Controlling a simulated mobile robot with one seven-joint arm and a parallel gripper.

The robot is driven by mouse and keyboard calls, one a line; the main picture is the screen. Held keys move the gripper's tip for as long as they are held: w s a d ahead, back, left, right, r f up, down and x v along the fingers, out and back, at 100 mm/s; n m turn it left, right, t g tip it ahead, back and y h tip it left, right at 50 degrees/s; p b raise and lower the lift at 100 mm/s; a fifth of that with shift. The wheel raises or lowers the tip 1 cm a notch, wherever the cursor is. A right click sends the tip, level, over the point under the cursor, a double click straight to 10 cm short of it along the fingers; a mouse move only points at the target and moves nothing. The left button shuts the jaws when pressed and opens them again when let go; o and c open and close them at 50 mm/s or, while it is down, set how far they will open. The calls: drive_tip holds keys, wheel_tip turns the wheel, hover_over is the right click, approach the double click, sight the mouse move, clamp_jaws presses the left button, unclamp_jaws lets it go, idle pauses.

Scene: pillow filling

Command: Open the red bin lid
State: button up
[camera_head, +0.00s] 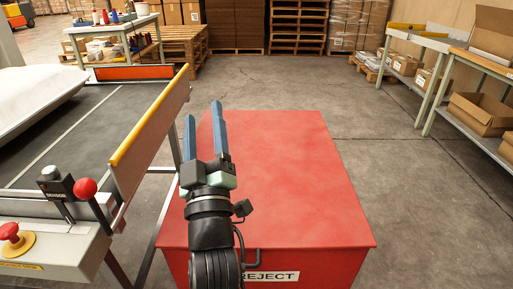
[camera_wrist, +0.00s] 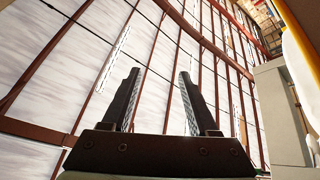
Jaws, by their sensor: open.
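The red bin (camera_head: 290,180) stands on the floor in front of me, with a flat red lid on top that lies shut. A label reading REJECT (camera_head: 268,276) is on its near face, partly hidden by my arm. A dark handle-like bar shows beside my arm at the lid's front edge, but I cannot tell its full shape. My gripper (camera_head: 204,128) is over the left part of the lid with its two blue fingers pointing away from me. It is open and empty. In the wrist view my gripper (camera_wrist: 160,95) shows two spread dark fingers against the ceiling.
A conveyor with a yellow-topped side rail (camera_head: 150,115) runs close along the bin's left. Its control box has a red ball knob (camera_head: 85,188) and a red button (camera_head: 9,231). A bench with cardboard boxes (camera_head: 480,112) stands at right. The floor right of the bin is clear.

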wheel_tip(320, 180, down, 12)
drive_tip(key=a+n+g+p, duration=0.2)
drive_tip(key=p, duration=0.1)
drive_tip(key=s+d+f+n+g+h+p, duration=0.1)
drive_tip(key=s+f+n+p, duration=0.1)
drive_tip(key=s+f, duration=0.5)
drive_tip(key=s+d+f+n+g+h+p, duration=0.1)
drive_tip(key=s+f+n+h+p, duration=0.15)
drive_tip(key=f, duration=0.75)
drive_tip(key=s+d+f+n+g+h+p, duration=0.1)
drive_tip(key=s+f+n+p, duration=0.15)
drive_tip(key=s+f, duration=0.5)
drive_tip(key=w+b, duration=0.2)
drive_tip(key=w, duration=0.2)
drive_tip(key=w+b, duration=0.2)
drive_tip(key=w, duration=0.2)
drive_tip(key=w+f+b, duration=0.1)
drive_tip(key=w+b, duration=0.1)
drive_tip(key=w, duration=0.3)
drive_tip(key=shift+w+d+f, duration=0.1)
drive_tip(key=shift+d, duration=0.1)
clamp_jaws()
